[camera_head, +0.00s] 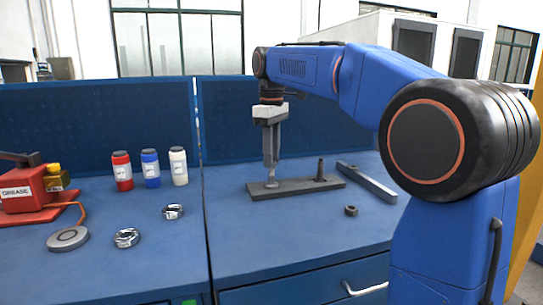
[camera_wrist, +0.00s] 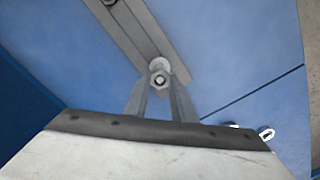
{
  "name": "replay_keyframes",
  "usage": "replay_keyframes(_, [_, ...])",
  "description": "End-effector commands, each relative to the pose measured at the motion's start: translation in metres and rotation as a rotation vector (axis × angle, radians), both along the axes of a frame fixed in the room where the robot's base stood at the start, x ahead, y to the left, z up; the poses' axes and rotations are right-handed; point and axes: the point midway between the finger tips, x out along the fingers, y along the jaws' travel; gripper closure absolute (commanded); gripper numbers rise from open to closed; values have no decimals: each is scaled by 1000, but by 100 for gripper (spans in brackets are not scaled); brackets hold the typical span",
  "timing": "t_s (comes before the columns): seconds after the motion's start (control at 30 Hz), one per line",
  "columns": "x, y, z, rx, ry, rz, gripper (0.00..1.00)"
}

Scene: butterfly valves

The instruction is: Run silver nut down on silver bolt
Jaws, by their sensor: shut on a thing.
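My gripper (camera_head: 271,162) points straight down over the left end of a dark flat plate (camera_head: 293,187) on the bench. Its fingers (camera_wrist: 161,92) are shut on the silver nut (camera_wrist: 160,65), seen between the tips in the wrist view. The round end of the silver bolt (camera_wrist: 160,80) shows in the middle of the nut, so the nut appears to be around the bolt. In the head view a little of the silver bolt's base (camera_head: 271,184) shows under the fingertips. How far down the nut sits is hidden by the fingers.
A dark bolt (camera_head: 320,171) stands at the plate's right end. A dark nut (camera_head: 351,210) and a grey bar (camera_head: 367,183) lie nearby. Two shiny valves (camera_head: 127,238) (camera_head: 173,211), several bottles (camera_head: 150,169) and a red grease unit (camera_head: 30,190) are left. The bench front is clear.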

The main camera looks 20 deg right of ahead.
Motion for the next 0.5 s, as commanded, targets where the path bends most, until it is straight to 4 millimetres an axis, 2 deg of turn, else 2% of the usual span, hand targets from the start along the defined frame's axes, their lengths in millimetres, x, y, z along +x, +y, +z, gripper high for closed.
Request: replay_keyframes(0.5, [0, 0, 0, 0, 0, -529, 100])
